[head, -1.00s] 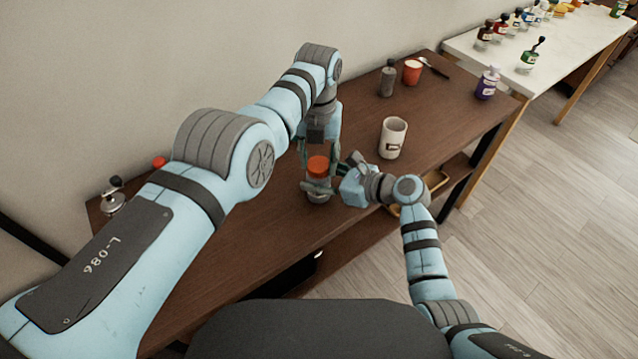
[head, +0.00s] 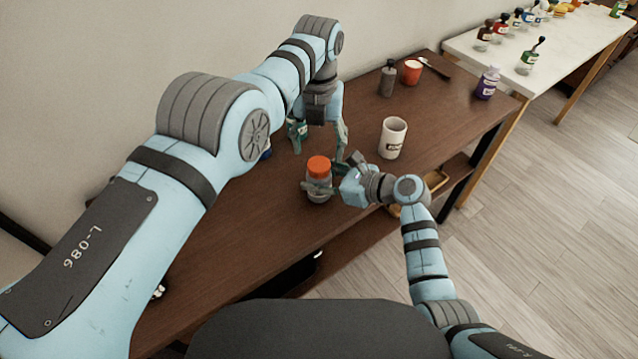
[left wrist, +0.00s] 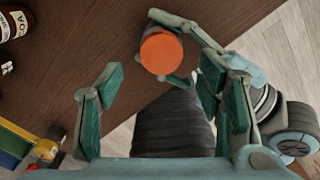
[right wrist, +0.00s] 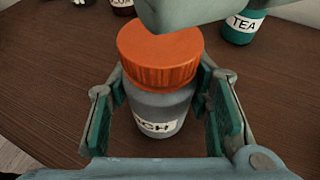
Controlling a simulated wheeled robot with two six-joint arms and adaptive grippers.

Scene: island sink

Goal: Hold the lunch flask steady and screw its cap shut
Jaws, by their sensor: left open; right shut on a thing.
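The lunch flask (head: 319,190) is a grey jar with a white label, upright on the brown table near its front edge. Its orange cap (head: 319,165) sits on top; whether it is fully tight I cannot tell. My right gripper (right wrist: 160,115) is shut around the flask's body, one finger on each side. My left gripper (head: 320,143) is open and empty, above and behind the flask, apart from the cap. In the left wrist view the cap (left wrist: 161,52) shows beyond the open fingers. In the right wrist view part of my left gripper hangs over the cap (right wrist: 160,58).
A white mug (head: 393,138) stands right of the flask. A grey bottle (head: 387,80) and a red cup (head: 412,72) stand farther back. A green tea jar (right wrist: 241,28) stands behind the flask. The table left of the flask is mostly clear.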

